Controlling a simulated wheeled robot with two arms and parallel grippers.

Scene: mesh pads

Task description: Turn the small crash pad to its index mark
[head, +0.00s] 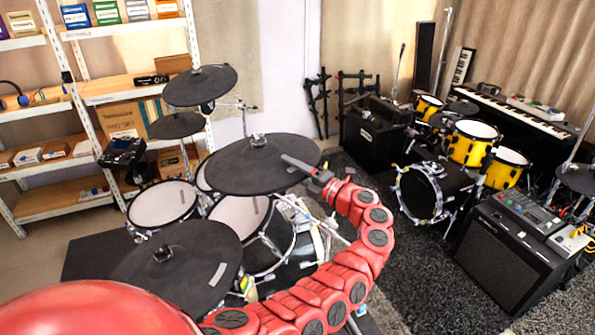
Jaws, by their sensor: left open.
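Several dark round cymbal pads stand on the near drum kit; I cannot tell for certain which is the small crash pad. The pad by my gripper (240,172) is wide, dark and slightly tilted, with a wing nut at its centre. My left gripper (312,171) is open at this pad's right edge, with a grey finger reaching over the rim. I cannot tell whether it touches. Another dark pad (190,290) at lower left bears a light grey bar mark. Two smaller dark pads stand farther back, one high (215,80) and one lower (177,126). My right gripper is out of view.
White mesh drum pads (162,203) sit below the cymbal pads. White shelves (88,33) with boxes stand at left. At right are a yellow drum kit (470,150), an amplifier (497,250) and a keyboard (520,115). Dark carpet (410,260) lies open between the kits.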

